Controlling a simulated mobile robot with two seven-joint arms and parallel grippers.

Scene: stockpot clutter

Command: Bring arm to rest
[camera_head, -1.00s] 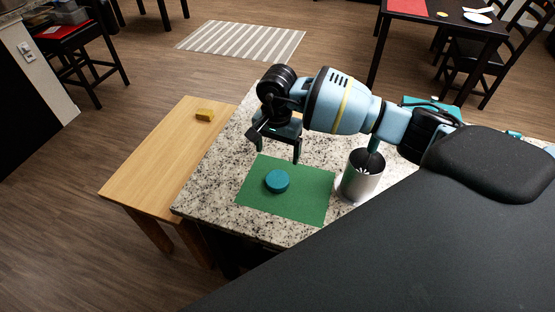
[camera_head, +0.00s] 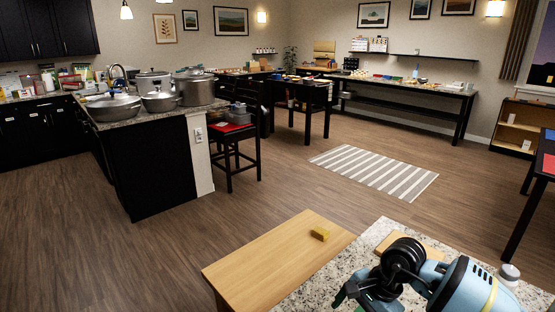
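My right arm's light-blue and black gripper (camera_head: 372,299) is at the bottom edge of the head view, right of centre, over the speckled stone counter (camera_head: 318,289). Its fingers are mostly cut off by the frame edge, so I cannot tell whether they are apart now. I see nothing held in the part that shows. My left gripper is not in view.
A wooden board (camera_head: 410,244) and a small bottle (camera_head: 509,274) are near my arm. Pots (camera_head: 194,88) stand on the island at left. Open floor lies around a striped rug (camera_head: 375,172).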

